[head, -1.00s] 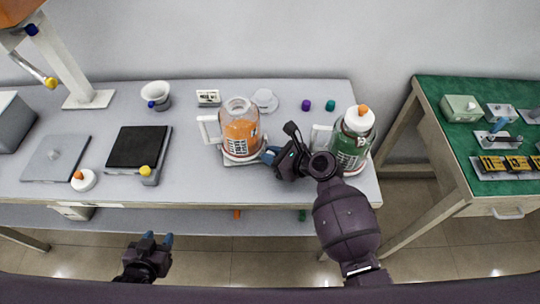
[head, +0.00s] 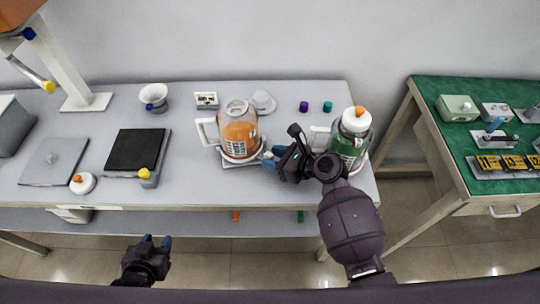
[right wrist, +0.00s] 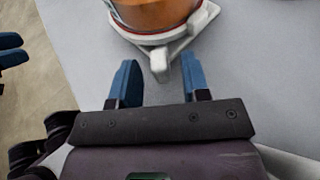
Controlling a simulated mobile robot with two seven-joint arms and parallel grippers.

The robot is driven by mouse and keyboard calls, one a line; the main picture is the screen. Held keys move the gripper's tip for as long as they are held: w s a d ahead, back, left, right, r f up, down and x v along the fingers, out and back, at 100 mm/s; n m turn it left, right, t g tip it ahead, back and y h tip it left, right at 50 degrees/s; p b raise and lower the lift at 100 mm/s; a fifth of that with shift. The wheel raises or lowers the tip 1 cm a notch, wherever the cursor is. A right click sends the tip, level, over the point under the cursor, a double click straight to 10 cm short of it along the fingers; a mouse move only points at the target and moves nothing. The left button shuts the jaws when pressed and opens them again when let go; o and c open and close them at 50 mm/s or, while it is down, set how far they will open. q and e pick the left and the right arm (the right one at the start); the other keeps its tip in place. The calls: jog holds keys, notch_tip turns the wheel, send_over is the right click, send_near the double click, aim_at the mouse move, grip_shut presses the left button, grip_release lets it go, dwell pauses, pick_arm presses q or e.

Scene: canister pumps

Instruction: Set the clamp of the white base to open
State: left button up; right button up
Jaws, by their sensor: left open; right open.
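The white base (head: 242,160) sits under a clear canister of orange contents (head: 240,134) on the grey table, and a white handle stands at the canister's left. In the right wrist view the base (right wrist: 186,37) has a small white lever (right wrist: 160,64) sticking out toward my right gripper. My right gripper (right wrist: 155,82) is open, its blue fingers on either side of the lever's end with gaps to it. In the head view the right gripper (head: 268,159) is just right of the base. My left gripper (head: 156,240) is open and empty, low in front of the table.
A black pad (head: 137,148), a white cup (head: 154,96), a white lid (head: 262,102) and purple and teal caps are on the table. A green-topped table (head: 470,140) stands at right.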

pick_arm(q)
jog(key=shift+w+r+p, duration=0.25)
jog(key=shift+r+p, duration=0.1)
jog(key=shift+r, duration=0.25)
jog(key=shift+w+r+p, duration=0.25)
jog(key=shift+r+p, duration=0.05)
jog(key=shift+r, duration=0.25)
pick_arm(e)
jog(key=v, duration=0.9)
jog(key=shift+d, duration=0.1)
